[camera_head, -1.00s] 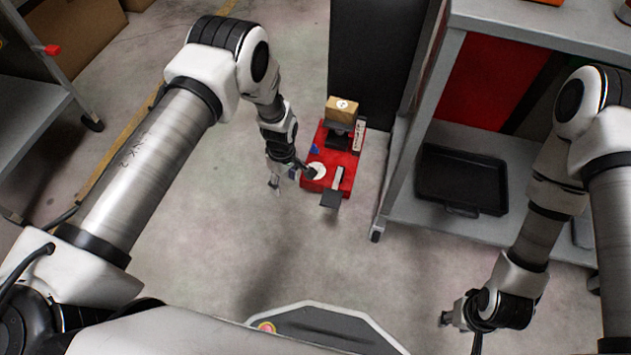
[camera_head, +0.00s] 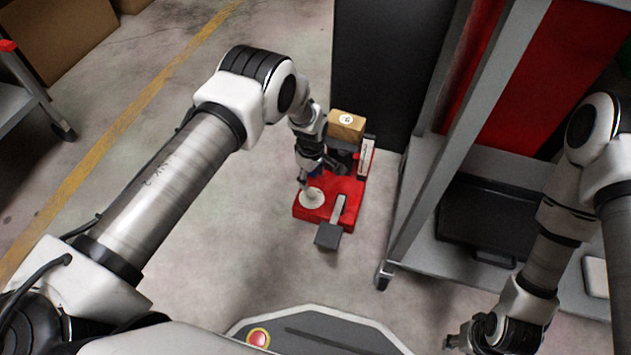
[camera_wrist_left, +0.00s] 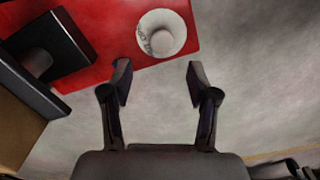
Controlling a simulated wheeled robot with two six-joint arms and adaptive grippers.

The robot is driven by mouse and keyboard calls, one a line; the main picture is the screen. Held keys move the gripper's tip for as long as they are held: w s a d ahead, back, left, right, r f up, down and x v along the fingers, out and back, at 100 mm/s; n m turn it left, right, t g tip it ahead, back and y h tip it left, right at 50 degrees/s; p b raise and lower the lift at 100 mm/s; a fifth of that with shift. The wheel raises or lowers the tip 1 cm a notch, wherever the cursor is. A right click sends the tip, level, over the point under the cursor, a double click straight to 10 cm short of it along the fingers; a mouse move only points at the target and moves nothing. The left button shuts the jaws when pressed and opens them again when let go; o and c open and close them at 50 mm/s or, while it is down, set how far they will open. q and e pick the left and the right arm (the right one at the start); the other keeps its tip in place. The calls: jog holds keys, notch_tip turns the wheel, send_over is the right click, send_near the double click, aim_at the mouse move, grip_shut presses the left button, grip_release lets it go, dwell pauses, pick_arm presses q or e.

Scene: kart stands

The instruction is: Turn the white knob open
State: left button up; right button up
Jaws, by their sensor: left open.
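The white knob (camera_head: 312,198) is a round white disc at the left front of a red base (camera_head: 350,190) on the floor. In the left wrist view the knob (camera_wrist_left: 162,36) shows a raised round centre and dark markings on its rim. My left gripper (camera_head: 320,174) hangs over the red base just behind the knob. In the left wrist view my left gripper (camera_wrist_left: 160,82) is open and empty, with the knob beyond the gap between its fingertips and apart from them. My right gripper (camera_head: 455,341) is low at the right, away from the base; its opening is unclear.
A cardboard-coloured block (camera_head: 346,124) stands at the back of the red base, and a grey lever-like part (camera_head: 329,235) sticks out in front. A grey shelf (camera_head: 415,235) with a black tray (camera_head: 490,222) stands close on the right.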

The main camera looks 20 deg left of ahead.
aim_at(312, 193)
pick_arm(q)
notch_tip(312, 193, down, 7)
jog(key=b, duration=0.3)
jog(key=shift+s+f+b, duration=0.1)
jog(key=shift+f+b, duration=0.1)
jog(key=shift+b, duration=0.1)
jog(key=shift+r, duration=0.1)
grip_shut()
